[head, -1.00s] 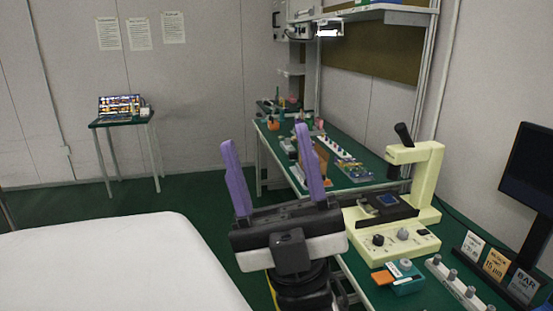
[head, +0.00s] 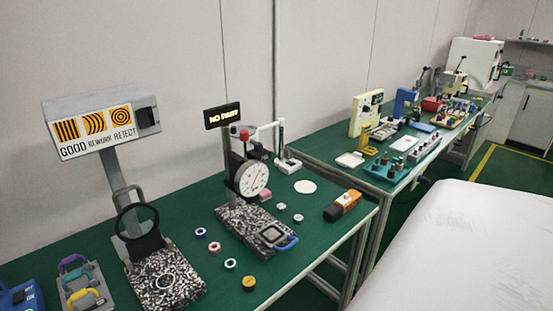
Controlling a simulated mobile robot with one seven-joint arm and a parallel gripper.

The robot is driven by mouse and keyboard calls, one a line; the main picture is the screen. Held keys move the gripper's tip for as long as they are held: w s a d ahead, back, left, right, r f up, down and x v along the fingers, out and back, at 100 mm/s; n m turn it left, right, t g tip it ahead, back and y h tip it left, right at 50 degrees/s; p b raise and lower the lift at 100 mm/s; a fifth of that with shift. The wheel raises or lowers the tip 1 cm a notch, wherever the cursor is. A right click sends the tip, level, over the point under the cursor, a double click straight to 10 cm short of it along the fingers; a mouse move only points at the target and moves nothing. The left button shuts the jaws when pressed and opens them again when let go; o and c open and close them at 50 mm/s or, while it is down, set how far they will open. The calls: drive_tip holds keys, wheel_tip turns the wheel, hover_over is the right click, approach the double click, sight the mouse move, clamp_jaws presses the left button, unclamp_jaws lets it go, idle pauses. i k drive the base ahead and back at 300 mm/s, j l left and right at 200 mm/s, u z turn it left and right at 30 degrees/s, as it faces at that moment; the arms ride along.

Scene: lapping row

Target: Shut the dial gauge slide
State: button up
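The dial gauge (head: 253,180) has a round white dial and stands upright over a speckled black-and-white base (head: 238,218) on the green bench. A small grey slide (head: 270,235) with a dark centre lies at the front right end of that base. A blue loop handle (head: 286,244) is on the slide's front, close to the bench's front edge. The slide appears to be out from under the dial, though how far it extends is hard to tell. My gripper is not in view.
A black ring on a stand (head: 138,230) is left of the gauge, below a GOOD/REWORK/REJECT sign (head: 100,130). Several small coloured rings and an orange-black block (head: 343,205) lie around the gauge. A white-covered surface (head: 455,245) is at the lower right.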

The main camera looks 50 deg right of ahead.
sight(272, 235)
drive_tip(key=k+z, duration=0.1)
drive_tip(key=z, duration=1.35)
